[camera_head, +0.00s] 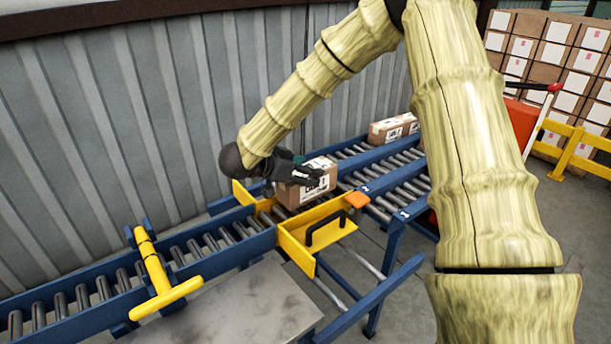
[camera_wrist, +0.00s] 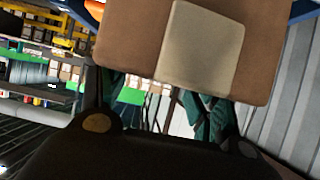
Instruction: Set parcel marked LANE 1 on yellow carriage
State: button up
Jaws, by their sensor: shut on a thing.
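The parcel (camera_head: 307,189) is a brown carton with a white label, held at the yellow carriage in the head view. In the wrist view the parcel (camera_wrist: 180,45) fills the top, with a pale patch on its face. My gripper (camera_head: 305,176) is shut on the parcel from its left and upper side. The yellow carriage (camera_head: 300,252) has a black handle and sits across the blue roller conveyor. The parcel is over or on it; contact underneath is hidden. I cannot read LANE 1 on the label.
A yellow T-shaped bar (camera_head: 160,281) crosses the conveyor at the left. A grey metal plate (camera_head: 240,309) is in front. A corrugated wall (camera_head: 110,130) stands close behind. Stacked boxes (camera_head: 560,62) and a yellow rail (camera_head: 580,148) are at the right.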

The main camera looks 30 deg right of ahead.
jog(key=shift+f, duration=0.75)
jog(key=shift+f, duration=0.65)
jog(key=o, duration=1.4)
jog(key=shift+r, duration=0.1)
jog(key=shift+r, duration=0.25)
jog(key=v, duration=1.2)
jog(key=shift+r, duration=0.3)
